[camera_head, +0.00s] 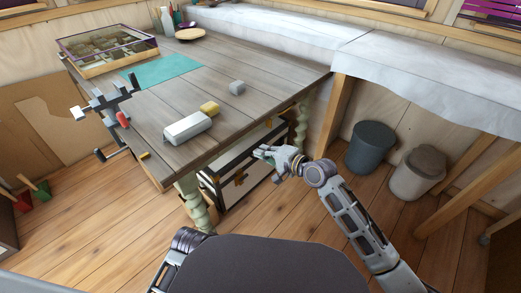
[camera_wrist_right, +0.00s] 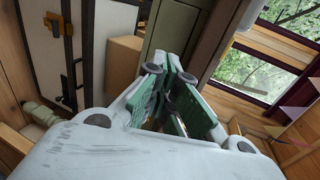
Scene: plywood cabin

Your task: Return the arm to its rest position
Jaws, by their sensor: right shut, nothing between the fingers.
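My right arm comes in from the lower right in the head view. Its gripper (camera_head: 268,153) is past the table's near right side, in front of the dark chest under the table. The gripper is shut and empty. In the right wrist view its green-padded fingers (camera_wrist_right: 172,92) come together with nothing between them.
Two bins (camera_head: 371,147) stand at right.

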